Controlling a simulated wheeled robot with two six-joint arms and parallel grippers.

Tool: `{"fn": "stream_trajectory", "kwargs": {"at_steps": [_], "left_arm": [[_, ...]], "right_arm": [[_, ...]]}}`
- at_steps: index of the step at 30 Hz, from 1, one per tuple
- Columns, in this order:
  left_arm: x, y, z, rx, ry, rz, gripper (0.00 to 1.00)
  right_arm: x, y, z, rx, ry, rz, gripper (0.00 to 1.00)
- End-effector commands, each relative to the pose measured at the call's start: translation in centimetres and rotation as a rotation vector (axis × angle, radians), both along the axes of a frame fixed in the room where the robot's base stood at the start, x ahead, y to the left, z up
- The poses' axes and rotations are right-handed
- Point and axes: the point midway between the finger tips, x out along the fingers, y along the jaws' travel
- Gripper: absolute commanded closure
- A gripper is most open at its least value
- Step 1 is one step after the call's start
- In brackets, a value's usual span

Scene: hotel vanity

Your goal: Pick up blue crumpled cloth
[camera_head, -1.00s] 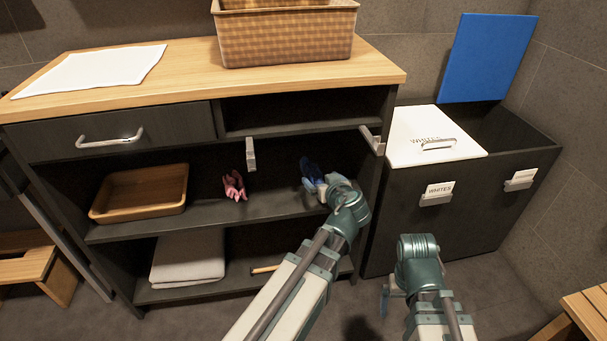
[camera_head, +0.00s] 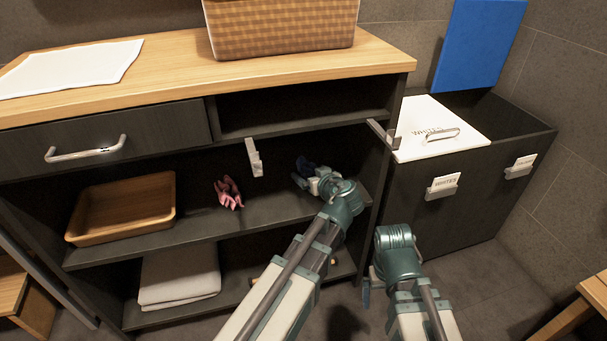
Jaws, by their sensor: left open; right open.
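The blue crumpled cloth (camera_head: 305,166) lies on the middle shelf of the dark cabinet, toward its right side. It is partly hidden behind my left gripper (camera_head: 303,180), which reaches into the shelf opening right in front of it. The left gripper is open; whether its fingers touch the cloth cannot be told. My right gripper (camera_head: 367,288) is low in front of the cabinet's right end, away from the cloth. It is open and mostly hidden behind its own wrist.
A pink crumpled cloth (camera_head: 228,193) and a wooden tray (camera_head: 121,234) share the middle shelf (camera_head: 255,213). A metal bracket (camera_head: 254,157) hangs above the pink cloth. A folded white towel (camera_head: 180,272) lies below. A hamper with a white lid (camera_head: 437,127) and open blue lid (camera_head: 478,45) stands right.

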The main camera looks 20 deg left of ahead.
Motion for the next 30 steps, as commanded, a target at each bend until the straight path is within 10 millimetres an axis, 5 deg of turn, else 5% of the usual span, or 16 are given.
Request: {"fn": "stream_trajectory", "kwargs": {"at_steps": [4, 17, 30], "left_arm": [[-0.04, 0.02, 0.07, 0.000, 0.000, 0.000, 0.04], [-0.03, 0.04, 0.08, 0.000, 0.000, 0.000, 0.80], [0.08, 0.37, 0.95, 0.001, 0.000, -0.001, 0.81]], "right_arm": [[-0.03, -0.02, 0.07, 0.000, 0.000, 0.000, 0.00], [-0.02, -0.02, 0.07, 0.000, 0.000, 0.000, 0.00], [-0.03, -0.02, 0.94, 0.000, 0.001, 0.000, 0.00]]}}
